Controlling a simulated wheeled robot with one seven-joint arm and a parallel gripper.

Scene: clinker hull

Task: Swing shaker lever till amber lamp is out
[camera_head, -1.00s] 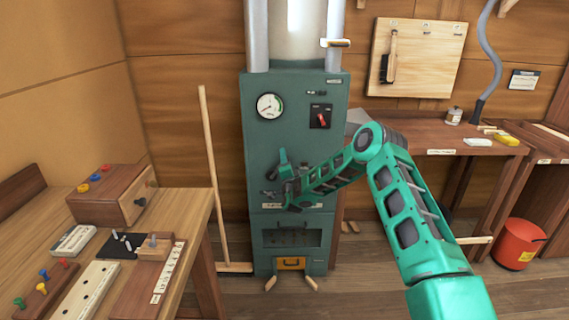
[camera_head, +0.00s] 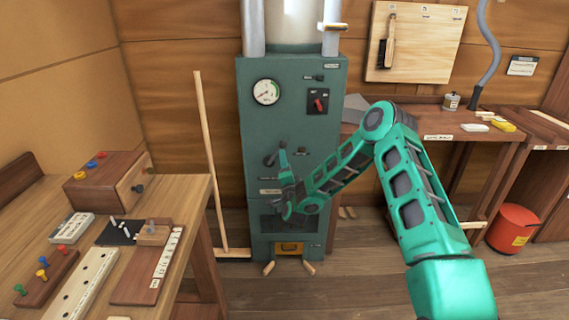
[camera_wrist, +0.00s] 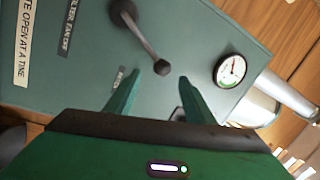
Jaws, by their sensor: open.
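The shaker lever (camera_wrist: 143,35) is a dark grey bar with a round knob (camera_wrist: 162,68) at its end. In the wrist view it slants from a pivot near the top edge down to the knob. My gripper (camera_wrist: 159,80) is open, its two green fingers apart, with the knob showing near and between the fingertips. I see no grip on it; whether a finger touches it I cannot tell. In the head view my gripper (camera_head: 283,165) is at the front of the green cabinet (camera_head: 257,125), and a dark lever end (camera_head: 270,158) shows beside it. I cannot make out an amber lamp.
The cabinet carries a round gauge (camera_head: 266,92), a red switch (camera_head: 319,104) and a yellow-orange panel (camera_head: 289,248). A wooden pole (camera_head: 208,155) leans left of it. A bench (camera_head: 190,222) stands at left, a red bucket (camera_head: 512,230) at right. The floor between is clear.

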